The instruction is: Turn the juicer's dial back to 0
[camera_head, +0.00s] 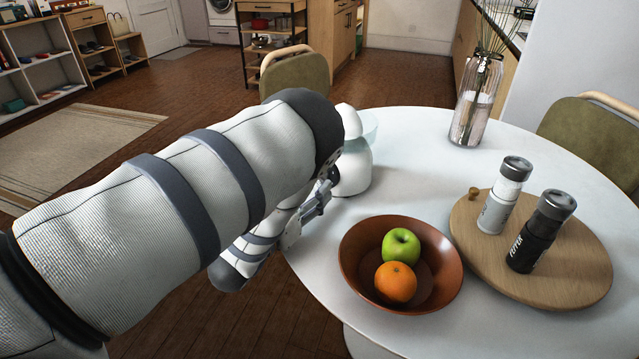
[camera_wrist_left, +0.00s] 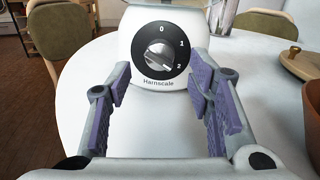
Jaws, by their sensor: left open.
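The white juicer (camera_head: 351,168) stands on the round table, partly hidden behind my left arm in the head view. In the left wrist view its front shows the round black dial (camera_wrist_left: 160,52) with marks 0, 1 and 2. The silver knob's bar slants from upper left to lower right, its lower end toward the 2. My left gripper (camera_wrist_left: 161,82) is open in front of the juicer, its purple-padded fingers to either side below the dial, apart from the knob. In the head view the left gripper (camera_head: 318,200) is beside the juicer. My right gripper is not in view.
A brown bowl (camera_head: 353,250) with a green apple (camera_head: 401,245) and an orange (camera_head: 395,282) stands near the juicer. A wooden board (camera_head: 560,285) holds a white shaker (camera_head: 499,200) and a black shaker (camera_head: 539,234). A glass vase (camera_head: 474,105) stands at the back.

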